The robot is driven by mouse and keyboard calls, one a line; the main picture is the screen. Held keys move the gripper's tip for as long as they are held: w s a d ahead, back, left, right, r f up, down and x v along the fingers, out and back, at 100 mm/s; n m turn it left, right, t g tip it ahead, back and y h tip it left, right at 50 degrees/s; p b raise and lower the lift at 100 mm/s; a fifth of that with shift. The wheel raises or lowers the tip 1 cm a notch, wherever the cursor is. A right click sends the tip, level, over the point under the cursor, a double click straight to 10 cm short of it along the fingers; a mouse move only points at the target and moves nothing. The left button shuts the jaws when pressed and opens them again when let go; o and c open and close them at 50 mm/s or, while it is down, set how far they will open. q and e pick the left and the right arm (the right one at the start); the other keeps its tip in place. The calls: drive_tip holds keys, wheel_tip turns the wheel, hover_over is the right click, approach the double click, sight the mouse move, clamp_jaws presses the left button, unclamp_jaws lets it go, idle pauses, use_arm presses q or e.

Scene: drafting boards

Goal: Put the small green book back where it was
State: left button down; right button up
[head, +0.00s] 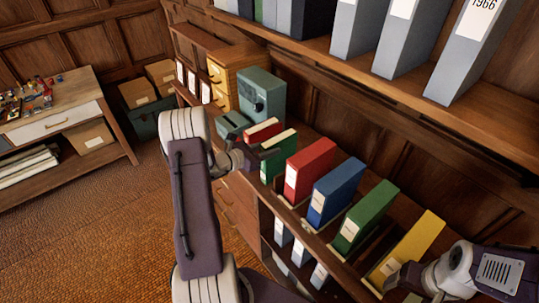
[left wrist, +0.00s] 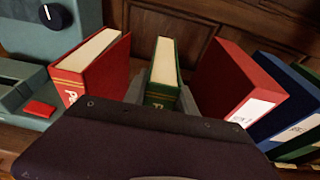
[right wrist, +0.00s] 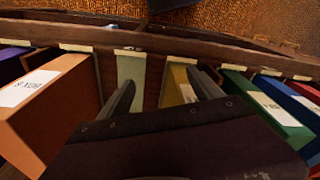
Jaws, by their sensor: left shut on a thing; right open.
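The small green book (head: 283,155) stands upright with my left gripper (head: 262,158) shut on it. In the left wrist view the green book (left wrist: 164,72) sits between the fingers, its pale page edges up. I cannot tell whether its bottom touches the counter. A red book (left wrist: 95,65) stands on its left, with a red binder (left wrist: 225,85) on its right; gaps show on both sides. My right gripper (right wrist: 163,92) is open above the binder row, with a yellow surface (right wrist: 180,85) and a pale green strip (right wrist: 131,72) showing between its fingers.
Blue (head: 336,192), green (head: 367,215) and yellow (head: 410,245) binders continue the row in the head view. A teal machine (head: 262,95) stands behind the red book. A shelf with grey binders (head: 408,45) overhangs. An orange binder (right wrist: 45,95) is beside my right gripper.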

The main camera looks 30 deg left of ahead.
use_arm(q)
drive_tip(key=shift+w+f, duration=0.2)
drive_tip(key=shift+f, duration=0.1)
use_arm(e)
drive_tip(key=shift+w+f, duration=0.2)
drive_tip(key=shift+f, duration=0.05)
use_arm(q)
drive_tip(key=shift+a+f, duration=0.1)
drive_tip(key=c, duration=1)
unclamp_jaws()
drive_tip(key=shift+s, duration=0.15)
use_arm(e)
drive_tip(key=shift+s, duration=0.15)
